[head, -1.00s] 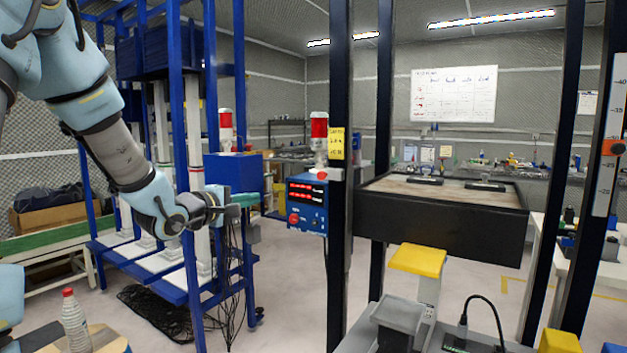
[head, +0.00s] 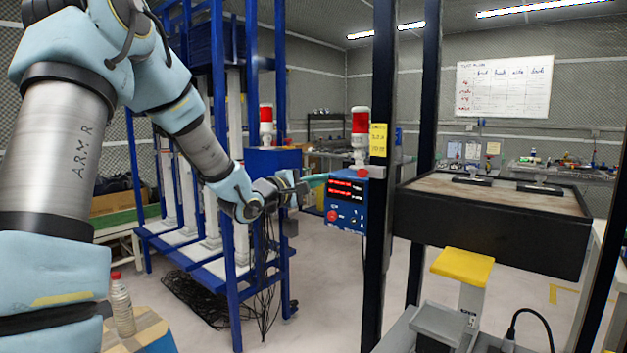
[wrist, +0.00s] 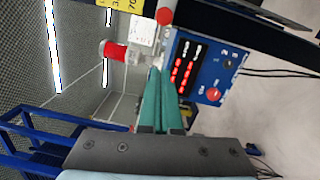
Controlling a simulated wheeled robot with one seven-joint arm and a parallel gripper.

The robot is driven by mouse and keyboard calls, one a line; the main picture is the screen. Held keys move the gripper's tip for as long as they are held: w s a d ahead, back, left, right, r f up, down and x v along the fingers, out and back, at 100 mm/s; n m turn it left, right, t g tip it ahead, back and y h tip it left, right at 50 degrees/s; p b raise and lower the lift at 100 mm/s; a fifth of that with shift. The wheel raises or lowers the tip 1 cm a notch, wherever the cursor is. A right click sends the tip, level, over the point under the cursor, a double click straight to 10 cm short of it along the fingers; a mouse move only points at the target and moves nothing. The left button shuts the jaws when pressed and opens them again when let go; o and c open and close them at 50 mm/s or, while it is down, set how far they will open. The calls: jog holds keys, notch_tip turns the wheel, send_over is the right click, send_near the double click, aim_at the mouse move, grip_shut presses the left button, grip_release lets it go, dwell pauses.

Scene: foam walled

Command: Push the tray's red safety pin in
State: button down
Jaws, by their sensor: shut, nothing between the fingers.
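The tray (head: 490,233) is a black-walled box between dark uprights at the right of the head view. A small red knob (head: 361,173), which looks like the safety pin, shows at the upright left of the tray. It appears as a round red end (wrist: 164,16) at the top of the wrist view, beside a pale metal block. My gripper (head: 326,177) has teal fingers, shut and empty. Its tips are left of the knob in the head view. In the wrist view the fingertips (wrist: 160,70) lie below the knob, apart from it. How deep the pin sits cannot be told.
A blue control box (head: 347,202) with red displays hangs close to my fingertips; its red button (wrist: 214,94) shows in the wrist view. A red-topped signal lamp (head: 360,130) stands just above it. A blue rack (head: 229,270) stands left. A yellow-topped post (head: 462,266) stands below the tray.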

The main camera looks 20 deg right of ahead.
jog(key=s+d+p, duration=0.1)
jog(key=d+p, duration=0.1)
jog(key=d, duration=0.4)
jog(key=shift+d+r, duration=0.4)
jog(key=s, duration=0.1)
jog(key=s+d, duration=0.2)
jog(key=shift+s+b, duration=0.3)
jog(key=shift+s, duration=0.05)
jog(key=shift+a, duration=0.1)
jog(key=b+v, duration=0.2)
jog(key=v, duration=0.8)
jog(key=shift+a, duration=0.35)
jog(key=shift+s, duration=0.1)
